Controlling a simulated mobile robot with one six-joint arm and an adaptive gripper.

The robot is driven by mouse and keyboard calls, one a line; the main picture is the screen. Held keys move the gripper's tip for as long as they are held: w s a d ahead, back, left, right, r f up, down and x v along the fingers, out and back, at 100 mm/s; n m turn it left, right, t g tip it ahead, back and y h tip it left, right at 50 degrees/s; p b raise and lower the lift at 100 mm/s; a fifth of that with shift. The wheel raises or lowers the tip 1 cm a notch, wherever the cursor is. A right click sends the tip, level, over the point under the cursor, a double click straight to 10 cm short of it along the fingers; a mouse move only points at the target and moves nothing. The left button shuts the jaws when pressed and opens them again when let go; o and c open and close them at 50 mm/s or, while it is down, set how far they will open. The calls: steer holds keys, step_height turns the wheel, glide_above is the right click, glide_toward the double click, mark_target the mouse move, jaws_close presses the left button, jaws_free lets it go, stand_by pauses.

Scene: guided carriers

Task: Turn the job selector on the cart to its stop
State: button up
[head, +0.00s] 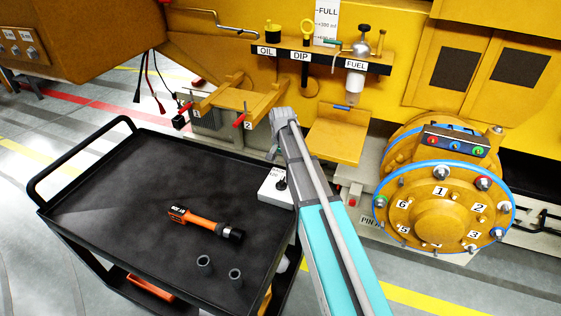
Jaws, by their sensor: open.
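The job selector is a white box (272,192) on the right edge of the black cart (110,185), with a dark knob (281,184) on top. My arm passes close on its right and may cover part of the box. Its markings and the knob's pointing direction are too small to read. My gripper (273,155) is open and appears above and behind the selector in the picture, apart from the knob. My arm partly hides its fingers.
An orange and black tool (205,222) and two small dark sockets (204,261) (235,275) lie on the cart. Behind stands a yellow machine with a labelled shelf (320,57). A round numbered flange (440,212) is at right. The cart's left part is clear.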

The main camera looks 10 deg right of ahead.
mark_target(282, 178)
steer(key=shift+f+b, duration=4.5)
steer(key=shift+f, duration=0.3)
jaws_close()
